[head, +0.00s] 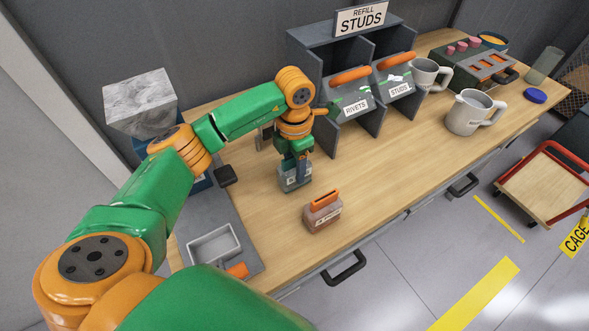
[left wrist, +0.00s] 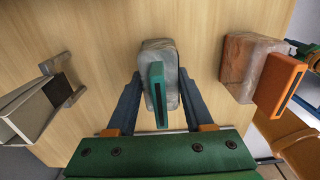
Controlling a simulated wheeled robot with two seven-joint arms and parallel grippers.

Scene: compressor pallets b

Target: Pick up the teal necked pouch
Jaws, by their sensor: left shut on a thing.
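The teal necked pouch (head: 294,184) has a pale grey, cloudy body and a flat teal neck, and stands upright at the middle of the wooden bench. In the left wrist view the pouch (left wrist: 158,48) lies between the two blue fingers. My left gripper (head: 297,169) reaches down over it from above and is shut on it; it also shows in the left wrist view (left wrist: 160,76). The gripper hides the pouch's top in the head view. I cannot tell whether its base touches the bench.
A brown pouch with an orange neck (head: 322,212) stands close by, nearer the front edge. Behind is a grey rack (head: 316,75) with rivets and studs bins. Two white mugs (head: 467,112) stand to the right. A grey tray (head: 214,245) lies at the left. Bench between pouches and mugs is clear.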

